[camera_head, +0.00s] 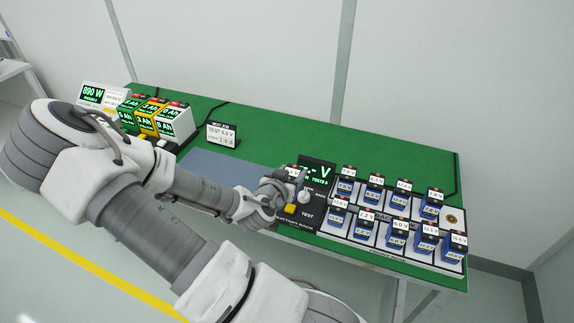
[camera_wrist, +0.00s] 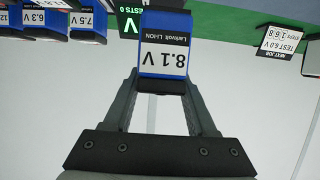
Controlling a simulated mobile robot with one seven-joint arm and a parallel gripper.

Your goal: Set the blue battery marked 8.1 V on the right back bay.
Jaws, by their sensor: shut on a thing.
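The blue battery marked 8.1 V (camera_wrist: 164,55) is between the fingers of my gripper (camera_wrist: 160,88) in the wrist view. It has a white label and a dark blue body, and the label reads upside down there. In the head view my gripper (camera_head: 274,196) is beside the tester at the rack's left end and mostly hides the held battery. The right back bay (camera_head: 453,220) is at the right end of the back row; it looks empty, with a round gold contact showing. My gripper is far to its left.
Blue batteries fill the rest of the back row (camera_head: 375,188) and the front row (camera_head: 396,238). A tester display (camera_head: 318,172), a white knob (camera_head: 304,197) and a yellow button (camera_head: 290,209) are close by my gripper. A test card (camera_head: 222,134) and larger batteries (camera_head: 174,122) stand at left.

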